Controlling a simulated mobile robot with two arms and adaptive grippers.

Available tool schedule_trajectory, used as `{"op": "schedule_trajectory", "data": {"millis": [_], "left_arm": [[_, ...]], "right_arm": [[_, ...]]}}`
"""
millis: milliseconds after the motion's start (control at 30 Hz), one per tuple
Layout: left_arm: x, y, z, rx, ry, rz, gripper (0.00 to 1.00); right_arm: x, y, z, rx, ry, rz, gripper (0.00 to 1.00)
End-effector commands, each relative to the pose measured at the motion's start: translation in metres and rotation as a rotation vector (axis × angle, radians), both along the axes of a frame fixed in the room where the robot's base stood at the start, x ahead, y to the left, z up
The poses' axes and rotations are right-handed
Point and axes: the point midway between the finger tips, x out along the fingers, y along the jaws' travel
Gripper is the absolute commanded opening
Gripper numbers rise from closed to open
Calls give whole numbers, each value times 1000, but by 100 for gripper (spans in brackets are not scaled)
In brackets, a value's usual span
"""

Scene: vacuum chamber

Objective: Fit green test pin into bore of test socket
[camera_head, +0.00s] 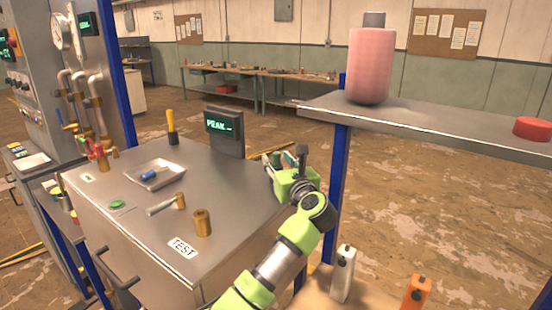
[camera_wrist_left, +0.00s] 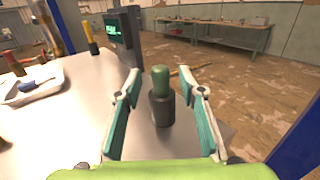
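In the left wrist view a green rounded cylinder (camera_wrist_left: 161,80), which looks like the test pin, stands upright in or on a dark grey cylinder (camera_wrist_left: 162,108). My left gripper (camera_wrist_left: 162,92) is open, with one teal-padded finger on each side of it and gaps on both sides. In the head view my left gripper (camera_head: 283,164) is over the right edge of the metal bench; the green cylinder is not clearly visible there. A brass cylinder (camera_head: 202,223) stands beside the TEST label; it may be the test socket, but its bore is too small to make out. My right gripper is not in view.
The metal bench (camera_head: 245,205) holds a PEAK display (camera_head: 223,126), a tray (camera_head: 157,174) with a blue-handled tool, a hammer-like tool (camera_head: 167,204) and a green disc (camera_head: 116,204). A shelf (camera_head: 440,125) with a pink cylinder (camera_head: 370,65) is at right, its blue post close to my arm.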

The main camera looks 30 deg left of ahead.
Motion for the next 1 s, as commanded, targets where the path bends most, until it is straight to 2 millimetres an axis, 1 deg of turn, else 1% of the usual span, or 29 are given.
{"op": "schedule_trajectory", "data": {"millis": [133,167,200,267,300,667,767,1000], "left_arm": [[0,0,-1,0,0,-1,37],[0,0,-1,0,0,-1,31],[0,0,-1,0,0,-1,21],[0,0,-1,0,0,-1,6],[0,0,-1,0,0,-1,0],[0,-1,1,0,0,0,0],[0,-2,7,-1,-1,0,0],[1,-6,31,-2,-1,3,0]], "right_arm": [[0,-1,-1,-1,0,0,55],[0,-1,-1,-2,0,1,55],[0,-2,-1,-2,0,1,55],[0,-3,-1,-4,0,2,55],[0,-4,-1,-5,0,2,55],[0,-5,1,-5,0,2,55],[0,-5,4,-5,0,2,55],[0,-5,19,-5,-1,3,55]]}}
